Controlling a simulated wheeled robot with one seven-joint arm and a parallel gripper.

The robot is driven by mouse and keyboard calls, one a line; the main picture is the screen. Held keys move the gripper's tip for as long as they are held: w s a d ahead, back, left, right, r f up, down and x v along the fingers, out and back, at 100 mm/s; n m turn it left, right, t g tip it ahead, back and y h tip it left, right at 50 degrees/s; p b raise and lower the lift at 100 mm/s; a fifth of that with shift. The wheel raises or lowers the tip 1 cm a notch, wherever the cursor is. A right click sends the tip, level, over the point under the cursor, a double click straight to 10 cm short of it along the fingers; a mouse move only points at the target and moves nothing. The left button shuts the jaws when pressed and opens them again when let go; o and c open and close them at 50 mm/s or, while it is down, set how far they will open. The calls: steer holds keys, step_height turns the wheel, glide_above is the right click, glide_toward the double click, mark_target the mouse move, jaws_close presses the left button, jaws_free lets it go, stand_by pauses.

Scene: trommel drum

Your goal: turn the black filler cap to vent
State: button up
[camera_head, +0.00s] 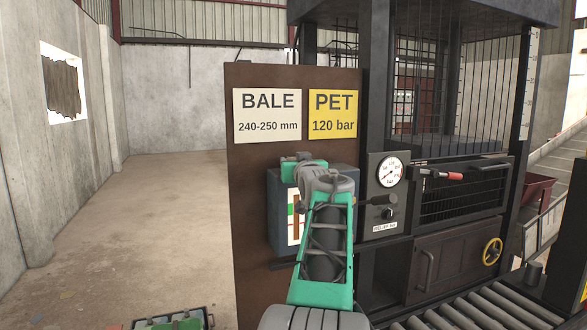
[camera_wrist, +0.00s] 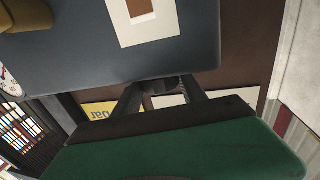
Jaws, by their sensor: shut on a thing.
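The black filler cap (camera_wrist: 166,84) sits against the edge of the blue-grey tank (camera_wrist: 110,50) in the wrist view, which looks upside down. My gripper (camera_wrist: 163,88) has one dark finger on each side of the cap and is shut on it. The fingers hide part of the cap, and I see no vent mark. In the head view the tank (camera_head: 278,215) stands in front of the brown panel. My arm reaches over it and the green gripper (camera_head: 295,162) is at its top. The cap is hidden there.
The brown panel (camera_head: 250,200) with BALE and PET signs stands close behind the tank. To the right are a pressure gauge (camera_head: 390,172), a red-tipped lever (camera_head: 441,175), a yellow handwheel (camera_head: 492,251) and rollers (camera_head: 480,309). The floor at left is open.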

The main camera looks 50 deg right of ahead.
steer(key=shift+s+d+r+n+t+y+p, duration=0.15)
steer(key=shift+d+n+t+y+p, duration=0.05)
steer(key=shift+n+t+y+p, duration=0.3)
steer(key=shift+s+d+r+n+t+y+p, duration=0.15)
steer(key=shift+n+t+y+p, duration=0.2)
steer(key=shift+y+p, duration=0.2)
steer(key=n+t+y+p, duration=0.1)
steer(key=p, duration=0.1)
steer(key=n+y+p, duration=0.1)
steer(key=y+p, duration=0.1)
steer(key=shift+d+r+n+t+y+p, duration=0.1)
steer(key=shift+r+n+t+y+p, duration=0.15)
steer(key=shift+t+p, duration=0.1)
steer(key=n+y+p, duration=0.1)
steer(key=p, duration=0.1)
steer(key=shift+f+y+p, duration=0.1)
steer(key=shift+y+p, duration=0.3)
steer(key=shift+f+n+t+y+p, duration=0.35)
steer(key=shift+n+y+p, duration=0.45)
steer(key=shift+p, duration=0.4)
steer(key=o, duration=1.4)
steer(key=shift+w, duration=0.1)
steer(key=shift+c, duration=0.2)
steer(key=shift+f, duration=0.1)
